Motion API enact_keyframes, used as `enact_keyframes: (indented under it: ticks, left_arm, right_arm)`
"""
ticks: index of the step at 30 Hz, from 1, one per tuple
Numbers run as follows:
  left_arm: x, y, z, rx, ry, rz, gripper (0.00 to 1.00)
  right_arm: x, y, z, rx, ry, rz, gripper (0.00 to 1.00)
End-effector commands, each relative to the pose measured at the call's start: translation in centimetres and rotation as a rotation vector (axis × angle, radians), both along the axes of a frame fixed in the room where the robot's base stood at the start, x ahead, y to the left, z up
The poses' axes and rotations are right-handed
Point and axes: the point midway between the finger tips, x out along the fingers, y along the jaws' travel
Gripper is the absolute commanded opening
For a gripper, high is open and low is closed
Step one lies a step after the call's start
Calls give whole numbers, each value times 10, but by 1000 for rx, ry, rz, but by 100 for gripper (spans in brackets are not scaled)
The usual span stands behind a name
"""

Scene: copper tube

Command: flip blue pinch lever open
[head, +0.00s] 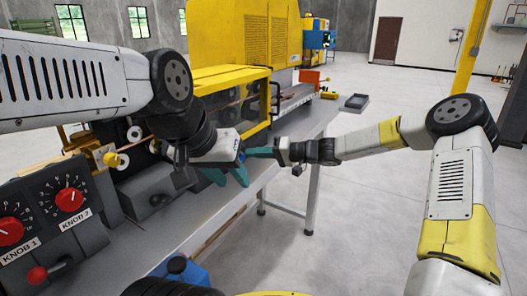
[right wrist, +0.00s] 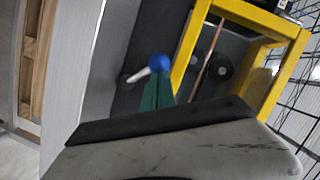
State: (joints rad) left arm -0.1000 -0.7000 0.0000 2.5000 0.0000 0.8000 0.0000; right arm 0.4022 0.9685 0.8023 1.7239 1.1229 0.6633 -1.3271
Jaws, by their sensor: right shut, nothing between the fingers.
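The blue pinch lever shows in the right wrist view as a round blue knob (right wrist: 159,62) on a short pale stem (right wrist: 139,76) slanting down to the left. My right gripper (right wrist: 157,82) has its teal fingers shut together just below the knob; I cannot tell whether they touch it. In the head view my right gripper (head: 250,152) reaches in from the right to the bench edge. My left gripper (head: 227,179) is just below and left of it, with its teal fingers apart and pointing down. In the head view I cannot make out the lever behind the grippers.
A yellow-framed machine guard (head: 238,72) stands on the grey bench (head: 318,115). A copper tube (right wrist: 207,62) runs beside the lever inside the yellow frame. A control box with red knobs (head: 69,199) is at the left. The floor (head: 365,225) right of the bench is clear.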

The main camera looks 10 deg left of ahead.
Motion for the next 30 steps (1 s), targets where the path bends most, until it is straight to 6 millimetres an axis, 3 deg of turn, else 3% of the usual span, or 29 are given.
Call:
enact_keyframes:
  ticks: [30]
  left_arm:
    - [0,0,0,0,0,0,36]
  right_arm:
    - [-4,2,-5,-10,-28,3,0]
